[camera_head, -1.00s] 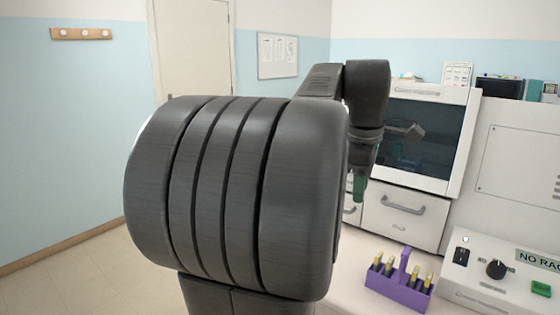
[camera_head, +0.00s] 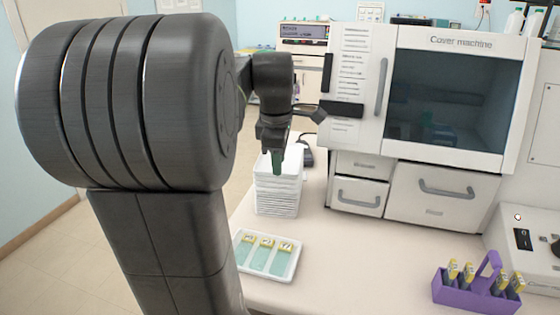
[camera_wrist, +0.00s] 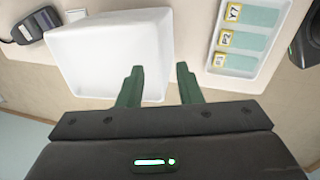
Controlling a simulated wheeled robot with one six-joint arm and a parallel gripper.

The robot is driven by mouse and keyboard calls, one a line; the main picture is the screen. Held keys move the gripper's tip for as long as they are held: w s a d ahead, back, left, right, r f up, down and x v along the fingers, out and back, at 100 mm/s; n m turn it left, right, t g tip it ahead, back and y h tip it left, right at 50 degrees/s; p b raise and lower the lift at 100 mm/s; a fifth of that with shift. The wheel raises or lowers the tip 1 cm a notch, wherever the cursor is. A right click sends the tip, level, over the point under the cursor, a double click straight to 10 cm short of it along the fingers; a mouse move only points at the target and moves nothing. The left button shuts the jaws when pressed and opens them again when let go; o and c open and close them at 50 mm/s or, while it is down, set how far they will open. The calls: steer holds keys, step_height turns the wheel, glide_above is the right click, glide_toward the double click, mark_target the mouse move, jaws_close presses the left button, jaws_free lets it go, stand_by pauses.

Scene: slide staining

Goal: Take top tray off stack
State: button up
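A stack of white trays (camera_head: 277,203) stands on the bench near its left edge in the head view. The top tray (camera_wrist: 100,48) is empty and fills the upper left of the wrist view. My gripper (camera_head: 278,168) points down at the top of the stack in the head view. In the wrist view my gripper (camera_wrist: 160,70) has two green fingers apart with nothing between them but the tray's edge in the background. One finger overlaps the tray, the other lies just outside its edge. I cannot tell how high the fingertips are above the rim.
A white tray with several yellow-labelled slides (camera_head: 267,255) lies in front of the stack. The Cover machine (camera_head: 455,41) stands behind right, above drawers (camera_head: 437,195). A purple slide carrier (camera_head: 470,294) is at front right. The middle of the bench is clear.

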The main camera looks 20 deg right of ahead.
steer(key=f, duration=0.2)
steer(key=shift+w+d+f, duration=0.2)
steer(key=shift+w+f, duration=0.1)
steer(key=shift+w, duration=0.05)
steer(key=shift+f, duration=0.25)
steer(key=shift+s+f, duration=0.1)
steer(key=shift+s, duration=0.05)
jaws_close()
